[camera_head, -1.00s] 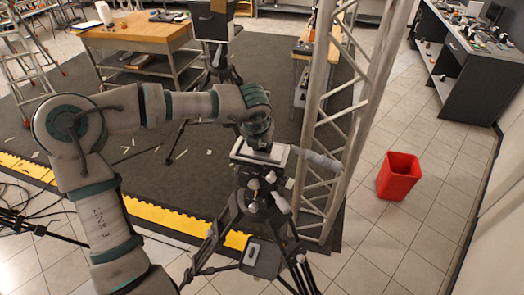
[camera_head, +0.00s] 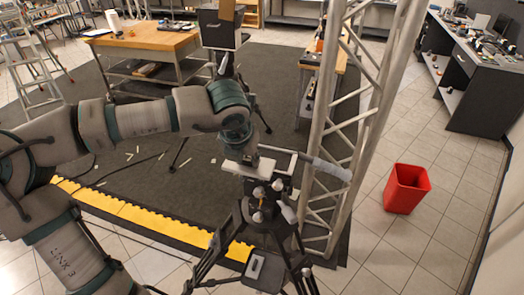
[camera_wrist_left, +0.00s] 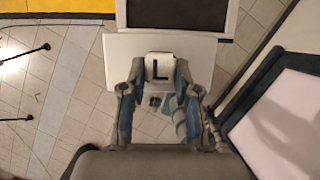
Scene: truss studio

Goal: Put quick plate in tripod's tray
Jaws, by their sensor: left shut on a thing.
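The tripod (camera_head: 262,213) stands upright at the lower middle in the head view. Its tray (camera_head: 291,160) on top has a pale rim around a dark inside; it also shows at the top of the left wrist view (camera_wrist_left: 180,13). My left gripper (camera_head: 246,158) is at the tray's left end. In the left wrist view, my left gripper (camera_wrist_left: 158,90) is shut on the quick plate (camera_wrist_left: 118,50), a pale flat plate with a raised block marked L between the fingers. The plate's far edge appears beside or over the tray's near edge; contact cannot be told. My right gripper is out of view.
A metal truss (camera_head: 336,110) rises just right of the tripod. A grey handle (camera_head: 328,168) reaches from the tripod head toward it. A red bin (camera_head: 406,188) stands on the floor at right. A wooden workbench (camera_head: 150,42) is at the back left.

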